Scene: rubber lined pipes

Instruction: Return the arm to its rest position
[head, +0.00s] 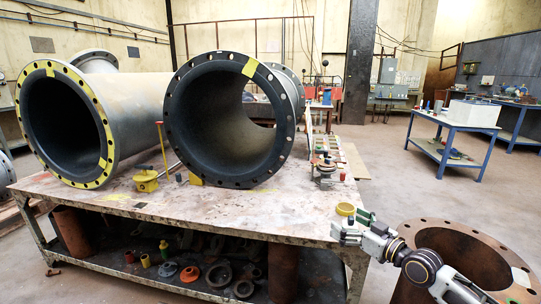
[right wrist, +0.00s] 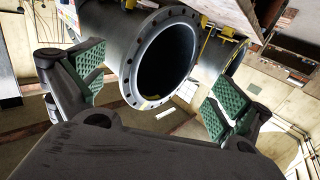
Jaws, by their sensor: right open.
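My right gripper (head: 354,226) is at the front right corner of the worktable in the head view. Its arm comes in from the lower right. A yellow ring-like object (head: 345,209) shows right beside its fingers; I cannot tell whether they touch. In the right wrist view the gripper (right wrist: 150,92) has its two green-padded fingers wide apart. Nothing is held between them; a flanged pipe (right wrist: 165,58) shows beyond the gap. My left gripper is not in view.
Two large rubber-lined pipes, a left one (head: 65,120) and a right one (head: 230,120), lie on the worktable (head: 240,208). A rusty flanged pipe (head: 465,250) stands on the floor under my right arm. A blue table (head: 455,122) stands at the back right. Open floor lies between.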

